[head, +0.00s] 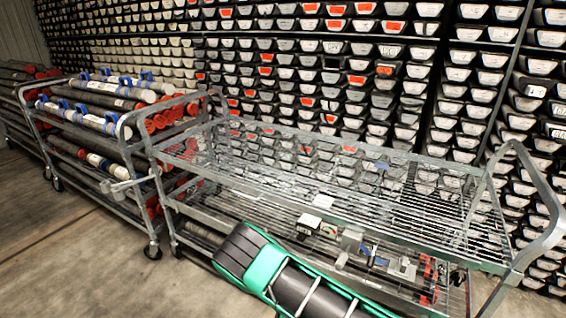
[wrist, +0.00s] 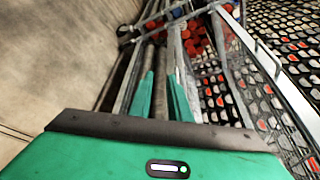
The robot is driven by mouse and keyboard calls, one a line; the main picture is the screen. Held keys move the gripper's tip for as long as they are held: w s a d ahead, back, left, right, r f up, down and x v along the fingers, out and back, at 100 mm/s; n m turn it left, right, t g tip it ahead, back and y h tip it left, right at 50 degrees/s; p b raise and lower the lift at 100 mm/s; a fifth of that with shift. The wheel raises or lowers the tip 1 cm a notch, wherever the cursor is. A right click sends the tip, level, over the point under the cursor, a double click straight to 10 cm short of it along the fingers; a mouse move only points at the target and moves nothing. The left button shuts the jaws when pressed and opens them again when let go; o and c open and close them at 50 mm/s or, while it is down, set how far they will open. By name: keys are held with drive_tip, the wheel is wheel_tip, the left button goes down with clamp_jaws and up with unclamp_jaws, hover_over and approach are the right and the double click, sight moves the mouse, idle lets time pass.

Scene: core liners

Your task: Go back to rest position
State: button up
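My gripper (wrist: 162,78) shows in the wrist view as two teal fingers with a gap between them. It is open. Grey bars or tubes show in and behind the gap; I see nothing clearly held. My green and black arm (head: 262,262) shows at the bottom middle of the head view, in front of the wire-shelf cart (head: 350,200). It hides part of the cart's lower shelf. My fingertips cannot be made out in the head view.
The cart's top shelf is bare; small boxes (head: 352,240) lie below. A second cart (head: 130,120) at the left holds core liners with red ends (head: 165,118). A wall of stacked trays (head: 300,60) stands behind. Bare concrete floor (head: 70,250) lies at the lower left.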

drive_tip(key=w+d+r+n+h, duration=0.2)
drive_tip(key=w+d+r, duration=0.1)
drive_tip(key=w+r, duration=0.3)
drive_tip(key=w+d+r+n+h, duration=0.1)
drive_tip(key=w+d+r+h, duration=0.15)
drive_tip(key=r, duration=0.45)
drive_tip(key=s+d+r+n+g+h, duration=0.1)
drive_tip(key=s+d+r+n+g, duration=0.15)
drive_tip(key=d+r, duration=0.6)
drive_tip(key=s+d+r+n+g+h, duration=0.15)
drive_tip(key=d+r+n, duration=0.25)
drive_tip(key=d+r, duration=0.4)
drive_tip(key=s+d+r+n+g+h, duration=0.1)
drive_tip(key=s+d+r+n, duration=0.1)
drive_tip(key=s+d+r, duration=0.4)
drive_tip(key=s+d+r+n+g+h, duration=0.1)
drive_tip(key=s+d+r+n, duration=0.2)
drive_tip(key=s, duration=0.5)
drive_tip(key=s+d+r+n+g+h, duration=0.1)
drive_tip(key=s+d+r, duration=0.3)
drive_tip(key=s+d, duration=0.25)
drive_tip(key=s+d+f+m+g, duration=0.1)
drive_tip(key=s+d+m+g, duration=0.1)
drive_tip(key=s+d, duration=0.3)
drive_tip(key=s+d+f+m+g, duration=0.1)
drive_tip(key=s+d+m, duration=0.3)
drive_tip(key=s, duration=0.8)
drive_tip(key=shift+s+d+g, duration=0.4)
drive_tip(key=shift+d+g, duration=0.2)
drive_tip(key=shift+g, duration=0.3)
